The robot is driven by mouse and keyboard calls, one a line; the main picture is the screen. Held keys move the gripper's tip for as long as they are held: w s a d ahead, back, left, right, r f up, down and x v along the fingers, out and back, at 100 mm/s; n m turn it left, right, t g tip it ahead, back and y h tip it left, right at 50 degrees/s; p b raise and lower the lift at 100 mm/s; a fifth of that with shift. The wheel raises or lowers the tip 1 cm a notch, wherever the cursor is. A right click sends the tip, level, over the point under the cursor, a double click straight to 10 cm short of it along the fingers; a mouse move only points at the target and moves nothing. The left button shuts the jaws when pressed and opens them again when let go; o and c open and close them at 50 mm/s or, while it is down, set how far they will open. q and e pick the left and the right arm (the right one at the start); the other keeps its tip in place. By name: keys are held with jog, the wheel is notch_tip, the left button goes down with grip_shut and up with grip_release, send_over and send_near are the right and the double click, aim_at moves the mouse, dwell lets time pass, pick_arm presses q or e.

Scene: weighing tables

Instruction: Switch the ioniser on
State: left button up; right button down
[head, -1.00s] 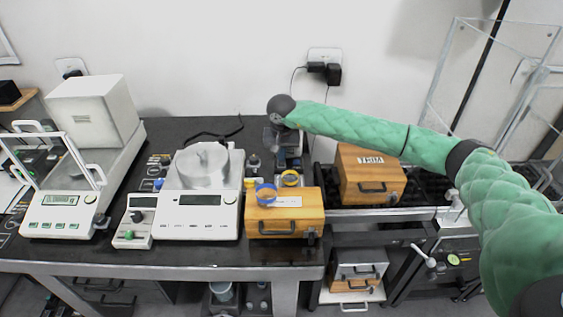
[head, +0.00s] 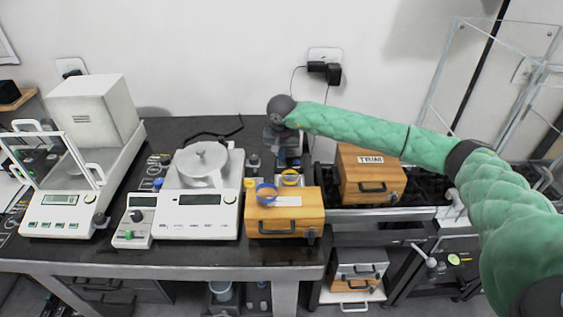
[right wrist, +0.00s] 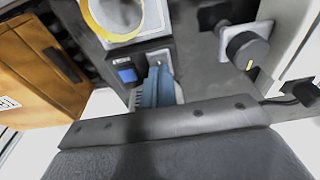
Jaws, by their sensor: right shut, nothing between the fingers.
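The device with a yellow ring, which looks like the ioniser (head: 290,179), stands behind the front wooden box. In the right wrist view its yellow-ringed round face (right wrist: 113,38) is at the top, with a blue switch (right wrist: 127,74) on its grey base. Whether the switch is on cannot be told. My right gripper (head: 284,156) points down just behind the ioniser. In the wrist view its shut, empty blue-grey fingers (right wrist: 157,76) are close beside the switch. Contact cannot be told. My left gripper is not in view.
A dark knob on a grey plate (right wrist: 245,48) is right of the fingers in the wrist view. The front wooden box (head: 285,222) and a TRIM-labelled wooden box (head: 370,180) flank the spot. A white balance (head: 200,228) stands left. Black plugs (head: 333,75) hang on the wall.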

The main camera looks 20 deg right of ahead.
jog(key=shift+f+b, duration=0.55)
jog(key=shift+f, duration=0.15)
dwell(0.4)
jog(key=shift+r+p, duration=0.4)
jog(key=shift+r, duration=3.15)
jog(key=shift+f, duration=0.1)
